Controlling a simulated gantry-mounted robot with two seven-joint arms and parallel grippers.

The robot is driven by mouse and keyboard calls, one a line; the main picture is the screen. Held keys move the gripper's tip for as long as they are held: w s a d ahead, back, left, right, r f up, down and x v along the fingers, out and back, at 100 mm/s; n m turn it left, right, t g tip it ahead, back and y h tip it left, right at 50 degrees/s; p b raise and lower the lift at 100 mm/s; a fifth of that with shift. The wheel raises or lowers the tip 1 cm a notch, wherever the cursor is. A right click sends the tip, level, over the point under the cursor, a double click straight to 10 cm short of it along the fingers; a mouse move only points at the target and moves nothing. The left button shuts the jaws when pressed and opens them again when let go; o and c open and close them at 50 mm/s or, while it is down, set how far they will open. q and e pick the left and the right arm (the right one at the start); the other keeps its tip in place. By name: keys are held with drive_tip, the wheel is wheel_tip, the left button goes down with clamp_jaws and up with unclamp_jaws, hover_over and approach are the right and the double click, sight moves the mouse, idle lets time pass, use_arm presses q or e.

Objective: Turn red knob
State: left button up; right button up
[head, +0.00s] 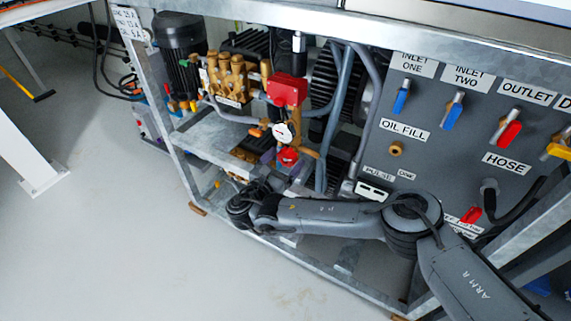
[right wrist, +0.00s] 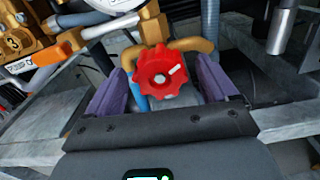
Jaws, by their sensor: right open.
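The red knob (head: 288,156) sits below a round white gauge (head: 282,132) on the pump in the head view. In the right wrist view the red knob (right wrist: 162,73) is a lobed wheel with a white mark, in front of a brass pipe. My right gripper (right wrist: 158,80) is open, with one purple finger on each side of the knob. Gaps show between the fingers and the knob; I see no contact. In the head view the right gripper (head: 284,166) is small and partly hidden among the pump parts. My left gripper is not in view.
A red block (head: 287,88) and brass pump heads (head: 228,75) stand above the knob. A grey panel (head: 440,100) with blue, red and yellow levers is at the right. Metal frame bars (head: 185,175) surround the pump.

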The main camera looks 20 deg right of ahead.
drive_tip(key=shift+w+d, duration=0.35)
drive_tip(key=shift+d, duration=0.05)
drive_tip(key=c, duration=1)
drive_tip(key=shift+r+m+p, duration=0.2)
drive_tip(key=shift+m+p, duration=0.4)
drive_tip(key=shift+p, duration=0.15)
drive_tip(key=shift+c, duration=0.2)
drive_tip(key=m+p, duration=0.3)
drive_tip(key=shift+r, duration=0.1)
drive_tip(key=m+p, duration=0.2)
drive_tip(key=shift+m, duration=0.3)
drive_tip(key=shift+m+p, duration=1.1)
drive_tip(key=shift+m, duration=0.4)
